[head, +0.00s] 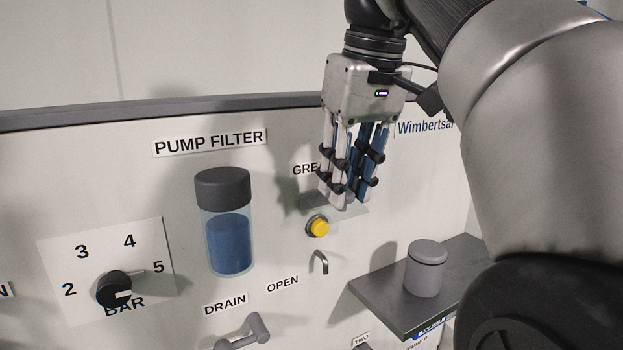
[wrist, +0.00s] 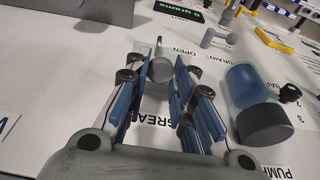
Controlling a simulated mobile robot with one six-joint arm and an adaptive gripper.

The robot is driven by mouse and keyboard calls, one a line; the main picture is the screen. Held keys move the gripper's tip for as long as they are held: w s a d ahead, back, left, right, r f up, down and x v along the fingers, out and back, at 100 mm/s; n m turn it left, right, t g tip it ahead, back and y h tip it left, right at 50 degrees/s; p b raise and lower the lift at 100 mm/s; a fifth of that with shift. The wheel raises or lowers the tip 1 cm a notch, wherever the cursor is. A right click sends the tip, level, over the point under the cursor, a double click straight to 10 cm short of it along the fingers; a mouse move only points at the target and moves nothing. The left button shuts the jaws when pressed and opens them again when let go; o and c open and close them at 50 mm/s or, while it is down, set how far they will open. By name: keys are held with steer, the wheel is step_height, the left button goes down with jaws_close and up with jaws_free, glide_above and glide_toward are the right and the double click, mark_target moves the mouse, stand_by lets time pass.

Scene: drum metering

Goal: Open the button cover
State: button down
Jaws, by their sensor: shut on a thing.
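The yellow button (head: 318,227) sits in a dark ring on the white panel, uncovered from the front in the head view. A thin, see-through grey cover (head: 354,211) sticks out from the panel just above it. My gripper (head: 343,200) points down with its fingertips at this cover, shut on it. In the wrist view, my blue-padded fingers (wrist: 162,75) stand on both sides of a grey rounded piece (wrist: 160,69); I cannot tell whether this is part of the cover. The yellow button is hidden in the wrist view.
A small hook-shaped handle (head: 319,261) is below the button. A grey shelf (head: 375,292) with a lidded grey jar (head: 426,268) juts out at the right. The blue pump filter (head: 228,230), a dial (head: 115,289) and a drain handle (head: 245,332) are to the left.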

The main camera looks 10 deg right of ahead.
stand_by(0.3)
steer(key=c, duration=1.4)
jaws_free()
steer(key=shift+w, duration=0.15)
steer(key=shift+o, duration=0.2)
steer(key=shift+f, duration=0.1)
